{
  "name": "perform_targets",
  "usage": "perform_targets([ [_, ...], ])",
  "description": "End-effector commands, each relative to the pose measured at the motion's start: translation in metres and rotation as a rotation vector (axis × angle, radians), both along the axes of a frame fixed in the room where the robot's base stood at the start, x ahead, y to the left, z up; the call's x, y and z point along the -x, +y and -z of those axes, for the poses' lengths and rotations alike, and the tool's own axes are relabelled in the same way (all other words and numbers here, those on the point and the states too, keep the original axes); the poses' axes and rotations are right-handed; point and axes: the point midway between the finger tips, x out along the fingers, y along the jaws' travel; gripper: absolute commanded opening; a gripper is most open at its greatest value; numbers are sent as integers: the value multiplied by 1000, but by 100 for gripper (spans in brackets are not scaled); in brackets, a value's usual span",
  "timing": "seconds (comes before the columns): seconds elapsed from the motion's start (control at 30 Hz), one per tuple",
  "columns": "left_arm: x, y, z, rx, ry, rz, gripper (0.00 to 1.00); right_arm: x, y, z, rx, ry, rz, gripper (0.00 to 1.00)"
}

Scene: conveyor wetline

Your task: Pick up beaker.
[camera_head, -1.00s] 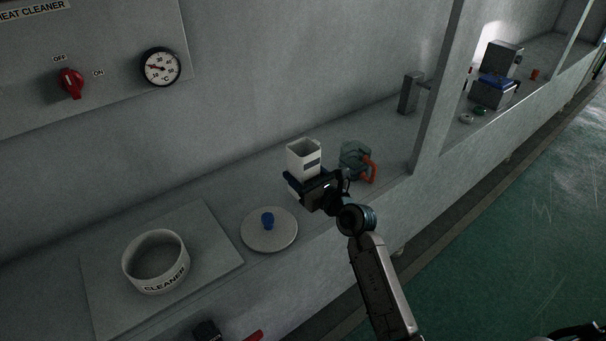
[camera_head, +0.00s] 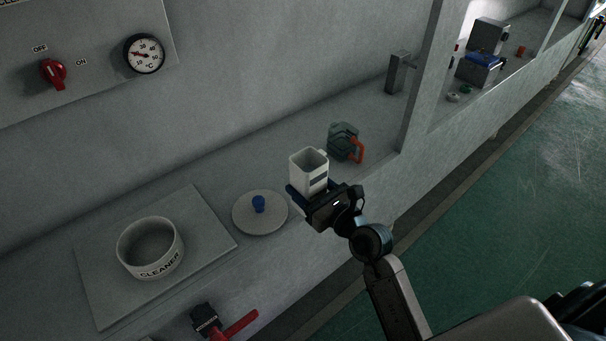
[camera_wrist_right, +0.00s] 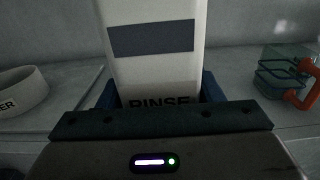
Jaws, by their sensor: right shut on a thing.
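A white square beaker (camera_head: 309,174) with a grey band and an open top is in the middle of the head view. In the right wrist view the beaker (camera_wrist_right: 152,70) stands upright and shows the word RINSE, partly hidden by my gripper. My right gripper (camera_head: 313,194) is shut on it, with its blue fingers on either side of the lower part. The beaker appears near the front edge of the bench; its base is hidden, and I cannot tell its height above the surface. My left gripper is not in view.
A greenish clear jug (camera_head: 342,141) with an orange handle stands behind and right. A round lid (camera_head: 276,217) with a blue knob lies left, beside a white CLEANER bowl (camera_head: 177,257) on a plate. A grey post (camera_head: 423,95) rises at right. A red lever (camera_head: 240,323) sticks out below.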

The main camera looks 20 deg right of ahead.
Motion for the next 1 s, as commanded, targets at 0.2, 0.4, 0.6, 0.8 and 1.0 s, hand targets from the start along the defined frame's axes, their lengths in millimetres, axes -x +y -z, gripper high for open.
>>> perform_targets([
  [0.2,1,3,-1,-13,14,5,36,20,0,-3,0,-1,0,24],
  [0.4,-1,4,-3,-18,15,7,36,30,0,-4,1,-1,0,24],
  [0.6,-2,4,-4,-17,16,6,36,36,0,-5,0,-2,0,24],
  [0.8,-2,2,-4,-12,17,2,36,38,0,-5,0,-3,0,24],
  [1.0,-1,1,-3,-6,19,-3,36,38,0,-5,0,-2,0,24],
])
